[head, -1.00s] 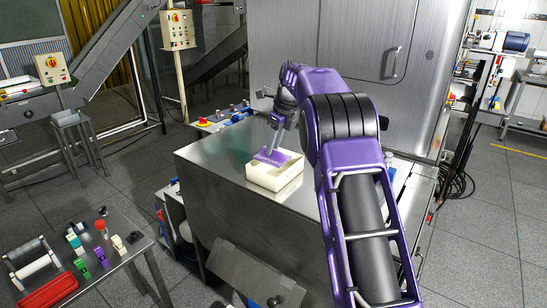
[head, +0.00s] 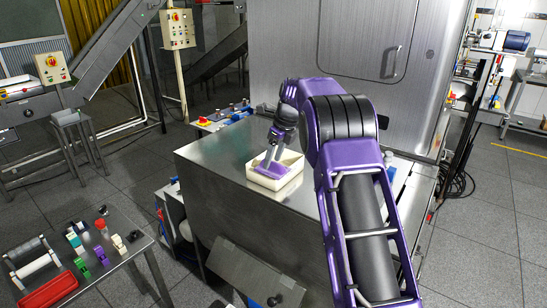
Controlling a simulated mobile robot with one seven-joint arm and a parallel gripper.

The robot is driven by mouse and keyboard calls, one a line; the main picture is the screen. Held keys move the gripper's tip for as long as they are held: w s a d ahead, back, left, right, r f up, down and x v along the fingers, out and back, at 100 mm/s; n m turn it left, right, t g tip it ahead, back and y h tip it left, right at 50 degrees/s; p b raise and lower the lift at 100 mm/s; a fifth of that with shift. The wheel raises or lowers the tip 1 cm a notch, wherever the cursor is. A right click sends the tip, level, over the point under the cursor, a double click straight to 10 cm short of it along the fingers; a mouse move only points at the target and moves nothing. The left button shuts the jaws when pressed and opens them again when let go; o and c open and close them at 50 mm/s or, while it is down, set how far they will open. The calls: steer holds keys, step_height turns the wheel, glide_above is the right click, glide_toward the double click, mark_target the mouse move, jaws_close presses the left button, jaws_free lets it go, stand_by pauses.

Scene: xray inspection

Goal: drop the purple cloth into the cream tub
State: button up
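The cream tub (head: 287,181) stands on the steel top of the cabinet, open side up. The purple cloth (head: 270,171) is inside the tub's opening, below the rim at its near left part. My gripper (head: 268,162) reaches down into the tub from above, and its fingers meet the cloth. It appears shut on the cloth, though the fingertips are small and partly hidden. Whether the cloth touches the tub floor cannot be seen.
The steel top (head: 215,160) left of the tub is clear. A large metal cabinet (head: 350,60) rises behind. A side table (head: 110,275) at lower left holds a red tray (head: 55,290), rollers and several small coloured items.

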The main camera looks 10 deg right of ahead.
steer(key=v, duration=1.2)
steer(key=shift+r, duration=0.25)
